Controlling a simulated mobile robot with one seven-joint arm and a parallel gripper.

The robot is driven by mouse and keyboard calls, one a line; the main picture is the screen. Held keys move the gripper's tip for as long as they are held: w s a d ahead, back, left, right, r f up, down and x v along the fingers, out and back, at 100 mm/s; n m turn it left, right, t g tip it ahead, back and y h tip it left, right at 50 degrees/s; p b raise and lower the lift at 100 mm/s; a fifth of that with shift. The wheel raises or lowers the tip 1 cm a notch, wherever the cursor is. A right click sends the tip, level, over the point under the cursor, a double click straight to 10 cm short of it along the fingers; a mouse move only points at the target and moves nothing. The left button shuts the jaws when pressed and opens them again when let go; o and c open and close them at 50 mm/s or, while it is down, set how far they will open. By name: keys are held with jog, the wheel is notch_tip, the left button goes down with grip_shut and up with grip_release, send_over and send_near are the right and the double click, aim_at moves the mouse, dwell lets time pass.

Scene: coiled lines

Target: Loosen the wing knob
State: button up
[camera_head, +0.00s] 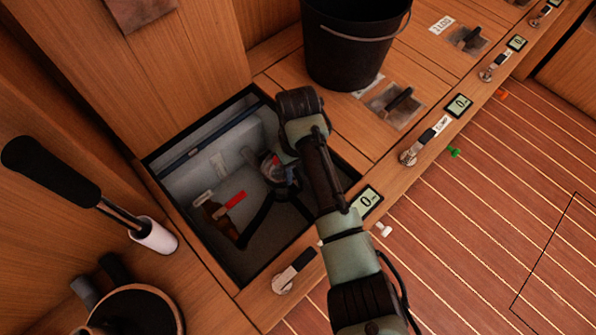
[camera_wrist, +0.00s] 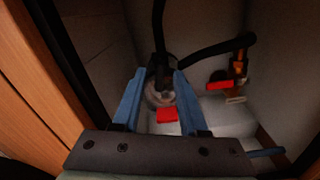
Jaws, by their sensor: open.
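An open locker bay (camera_head: 190,180) in the wooden bench holds a round, pale fitting (camera_head: 271,168) with a red part, joined to black hoses. In the wrist view the fitting (camera_wrist: 160,97) lies between my two blue fingers, with a small red block (camera_wrist: 167,115) at its near side. I cannot clearly make out the wing knob; it may be on this fitting. My gripper (camera_wrist: 156,76) is open, pointing down into the bay, its fingers either side of the fitting. I cannot tell whether they touch it. My arm hides part of the bay in the head view.
A brass valve with a red handle (camera_head: 235,200) sits beside the fitting, also in the wrist view (camera_wrist: 220,86). The bay's frame (camera_head: 160,150) surrounds my arm closely. A black bucket (camera_head: 355,45) stands on the bench behind. A black-handled lever (camera_head: 60,175) rises at left.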

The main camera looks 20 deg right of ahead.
grip_shut()
